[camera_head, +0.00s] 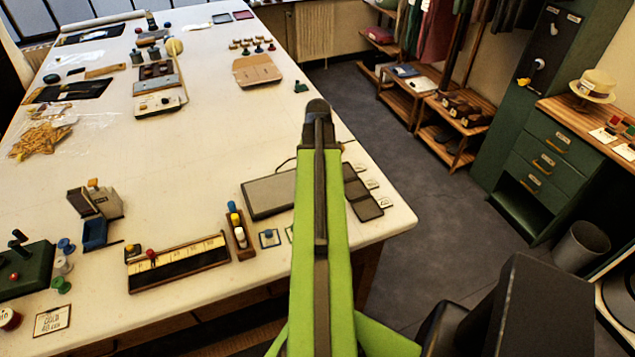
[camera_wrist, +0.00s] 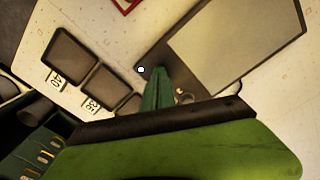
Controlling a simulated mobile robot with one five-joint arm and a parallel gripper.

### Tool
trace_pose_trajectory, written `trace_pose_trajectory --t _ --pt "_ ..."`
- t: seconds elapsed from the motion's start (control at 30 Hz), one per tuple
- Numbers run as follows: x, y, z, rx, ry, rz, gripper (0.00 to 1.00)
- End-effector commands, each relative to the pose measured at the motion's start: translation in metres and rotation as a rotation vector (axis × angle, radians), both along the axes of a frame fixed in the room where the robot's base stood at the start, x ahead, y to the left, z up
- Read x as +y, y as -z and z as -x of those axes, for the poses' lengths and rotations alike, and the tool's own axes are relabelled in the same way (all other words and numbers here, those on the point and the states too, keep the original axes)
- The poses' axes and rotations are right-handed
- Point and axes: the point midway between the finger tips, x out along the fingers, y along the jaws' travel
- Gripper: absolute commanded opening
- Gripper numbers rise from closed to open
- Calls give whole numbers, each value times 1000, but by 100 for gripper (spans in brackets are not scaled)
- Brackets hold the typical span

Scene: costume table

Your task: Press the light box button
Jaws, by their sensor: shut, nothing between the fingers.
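The light box (camera_head: 268,197) is a flat dark-framed panel with a grey face near the table's right front edge. Its right part is hidden behind my green arm in the head view. In the wrist view its pale face (camera_wrist: 240,45) fills the upper right, and a dark frame strip lies along its left. A small round white spot (camera_wrist: 141,69), possibly the button, shows on that strip. My gripper (camera_wrist: 160,70) is shut and empty, its tips over the dark strip just right of the white spot. I cannot tell whether they touch. The head view does not show the tips.
Dark square tiles with number labels (camera_head: 362,191) lie right of the light box; they also show in the wrist view (camera_wrist: 72,56). The table's middle is clear.

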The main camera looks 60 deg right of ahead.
Motion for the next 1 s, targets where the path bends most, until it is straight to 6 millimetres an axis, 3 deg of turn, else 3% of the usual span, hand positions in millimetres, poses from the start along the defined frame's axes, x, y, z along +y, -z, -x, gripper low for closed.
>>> trace_pose_trajectory --t 0.6,1.0 --pt "0 -47 0 0 0 0 0" --pt "0 -47 0 0 1 0 0"
